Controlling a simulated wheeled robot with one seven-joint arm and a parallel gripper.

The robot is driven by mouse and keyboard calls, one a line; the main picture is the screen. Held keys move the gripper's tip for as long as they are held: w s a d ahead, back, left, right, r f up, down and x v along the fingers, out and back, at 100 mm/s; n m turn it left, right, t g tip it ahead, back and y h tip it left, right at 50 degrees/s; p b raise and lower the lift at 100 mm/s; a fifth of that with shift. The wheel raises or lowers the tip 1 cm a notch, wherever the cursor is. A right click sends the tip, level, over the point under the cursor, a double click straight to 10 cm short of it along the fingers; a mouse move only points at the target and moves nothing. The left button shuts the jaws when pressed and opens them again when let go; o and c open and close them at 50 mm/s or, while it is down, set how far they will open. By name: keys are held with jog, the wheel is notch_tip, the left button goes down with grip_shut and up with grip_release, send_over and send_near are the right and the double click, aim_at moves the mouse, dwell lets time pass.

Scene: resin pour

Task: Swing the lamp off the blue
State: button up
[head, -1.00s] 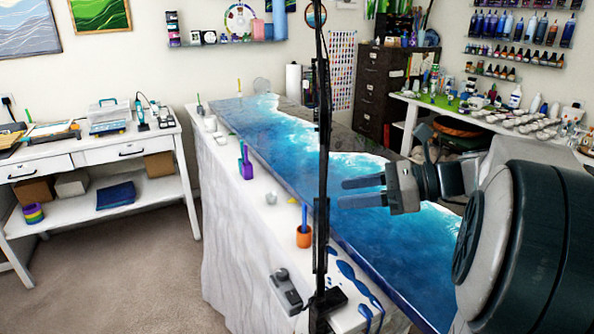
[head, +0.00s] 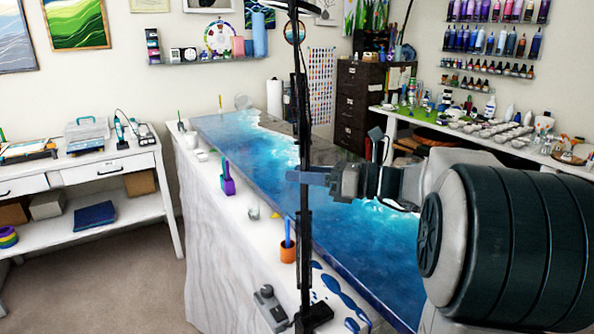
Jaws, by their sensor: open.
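The lamp shows as a thin black jointed stand (head: 304,235), upright at the front edge of the table, with a dark base (head: 313,316). Its top runs out of the picture, and I see no lamp head. The blue (head: 345,235) is the glossy blue and white resin slab lying along the table behind the stand. My gripper (head: 306,177) comes in from the right above the slab, at mid-height of the stand. Its fingers are open and point left, overlapping the stand in the picture. I cannot tell whether they touch it or lie behind it.
An orange cup (head: 288,252) and a purple cup (head: 227,186) stand on the cloth-covered table's left edge. A grey device (head: 269,303) lies near the front. A white bench (head: 110,168) stands left, with clear floor between. A supply counter (head: 470,133) is at right.

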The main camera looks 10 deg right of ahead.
jog(key=shift+x, duration=0.95)
jog(key=shift+c, duration=0.3)
grip_shut()
jog(key=shift+d, duration=0.15)
